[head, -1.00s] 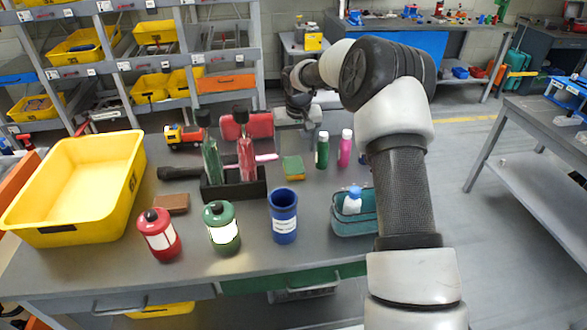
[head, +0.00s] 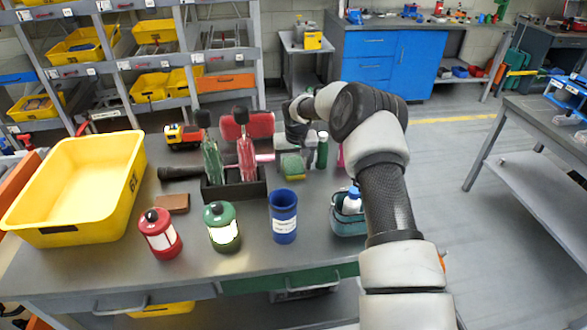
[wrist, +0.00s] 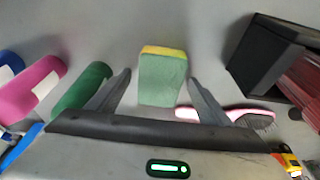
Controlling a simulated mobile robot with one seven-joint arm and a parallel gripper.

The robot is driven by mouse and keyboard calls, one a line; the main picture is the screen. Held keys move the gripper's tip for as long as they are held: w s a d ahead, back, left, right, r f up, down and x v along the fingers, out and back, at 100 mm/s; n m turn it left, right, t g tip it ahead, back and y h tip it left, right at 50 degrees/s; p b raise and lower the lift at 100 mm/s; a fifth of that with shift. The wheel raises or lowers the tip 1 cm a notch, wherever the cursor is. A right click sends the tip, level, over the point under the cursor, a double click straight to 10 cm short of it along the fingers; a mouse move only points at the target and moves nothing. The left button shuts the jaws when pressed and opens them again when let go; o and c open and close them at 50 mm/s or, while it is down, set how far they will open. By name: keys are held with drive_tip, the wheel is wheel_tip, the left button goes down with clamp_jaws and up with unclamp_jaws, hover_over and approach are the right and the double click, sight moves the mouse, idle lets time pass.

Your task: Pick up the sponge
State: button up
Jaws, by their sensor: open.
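The sponge, a yellow and green block (head: 292,166), lies on the grey table between the black bottle box and the green bottle. In the wrist view the sponge (wrist: 163,78) shows its green side, with a yellow strip along the far edge. My gripper (wrist: 160,82) is open, with one finger on each side of the sponge and gaps between. In the head view my gripper (head: 290,148) is over the sponge and partly hides its far side. I cannot tell its exact height above the table.
A green bottle (head: 322,150) stands close to the right. A black box (head: 235,190) with two bottles is to the left. A pink-handled brush (wrist: 228,114) lies near one finger. A blue cup (head: 283,217) and teal basket (head: 346,222) stand nearer the front.

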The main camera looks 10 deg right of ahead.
sight(294, 166)
drive_tip(key=shift+c, duration=0.5)
drive_tip(key=c, duration=1)
drive_tip(key=shift+r, duration=0.1)
wheel_tip(294, 166, up, 10)
drive_tip(key=shift+f, duration=0.1)
